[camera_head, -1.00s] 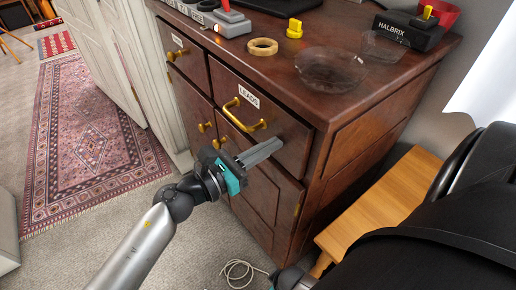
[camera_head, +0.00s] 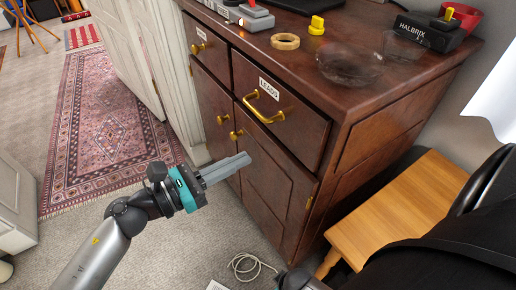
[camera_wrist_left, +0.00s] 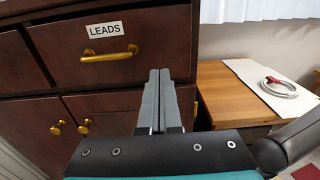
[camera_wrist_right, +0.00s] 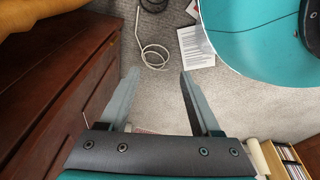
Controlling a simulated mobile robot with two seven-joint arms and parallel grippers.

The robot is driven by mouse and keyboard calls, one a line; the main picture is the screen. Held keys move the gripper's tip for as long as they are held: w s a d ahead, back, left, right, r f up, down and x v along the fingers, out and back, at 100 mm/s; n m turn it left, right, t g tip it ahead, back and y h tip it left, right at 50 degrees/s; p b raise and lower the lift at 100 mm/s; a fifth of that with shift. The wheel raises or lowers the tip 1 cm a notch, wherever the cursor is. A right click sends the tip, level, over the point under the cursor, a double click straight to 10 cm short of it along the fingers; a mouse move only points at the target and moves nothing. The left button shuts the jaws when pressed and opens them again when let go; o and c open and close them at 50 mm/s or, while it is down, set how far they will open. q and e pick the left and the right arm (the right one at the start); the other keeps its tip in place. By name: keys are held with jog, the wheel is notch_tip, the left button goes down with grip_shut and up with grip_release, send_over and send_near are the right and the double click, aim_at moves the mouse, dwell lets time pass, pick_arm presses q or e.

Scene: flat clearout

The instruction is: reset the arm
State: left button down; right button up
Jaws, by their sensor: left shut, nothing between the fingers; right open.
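My left gripper (camera_head: 238,160) is shut and empty in the head view, in front of the cabinet and below its LEADS drawer (camera_head: 282,105). In the left wrist view its fingers (camera_wrist_left: 160,84) are pressed together, to the right of the brass drawer handle (camera_wrist_left: 109,53) and apart from it. The LEADS drawer looks closed. My right gripper (camera_wrist_right: 158,76) is open and empty in the right wrist view, pointing down over the carpet beside the dark wood cabinet. Its fingers are not clearly seen in the head view.
The cabinet top (camera_head: 300,62) holds a tape roll (camera_head: 285,41), a yellow item (camera_head: 317,25), a clear dish (camera_head: 348,66) and a black HALBRIX box (camera_head: 428,32). A wooden bench (camera_head: 400,205) stands right. A white cable (camera_wrist_right: 153,52) and paper (camera_wrist_right: 196,46) lie on the carpet.

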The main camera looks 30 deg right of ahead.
pick_arm(q)
jog(key=w+a+f+n+t+y+p, duration=0.25)
jog(key=w+a+f+n+t, duration=0.65)
jog(key=n, duration=0.8)
jog(key=a+f+n+t+y, duration=0.2)
jog(key=a+f+n+y, duration=0.7)
jog(key=a+f+n, duration=0.45)
jog(key=s+a+f+n+g+y+p, duration=0.1)
jog(key=s+a+f+n+g+y, duration=0.2)
jog(key=s+a+f+n, duration=0.55)
jog(key=s+a+f+n+g+y+p, duration=0.1)
jog(key=s+a+f+n+g+y, duration=0.3)
jog(key=s+f+n, duration=0.6)
jog(key=s+a+f+n+g, duration=0.1)
jog(key=s+a, duration=0.1)
jog(key=s, duration=0.6)
jog(key=s+a+f+n+g, duration=0.1)
jog(key=s+a+f, duration=0.1)
jog(key=s, duration=0.5)
jog(key=shift+s+p, duration=0.3)
jog(key=shift+s, duration=0.1)
pick_arm(e)
jog(key=s+d+f, duration=0.3)
jog(key=s+d, duration=0.2)
jog(key=s, duration=0.3)
jog(key=shift+d+h, duration=0.25)
jog(key=shift+h, duration=0.05)
jog(key=shift+f, duration=0.1)
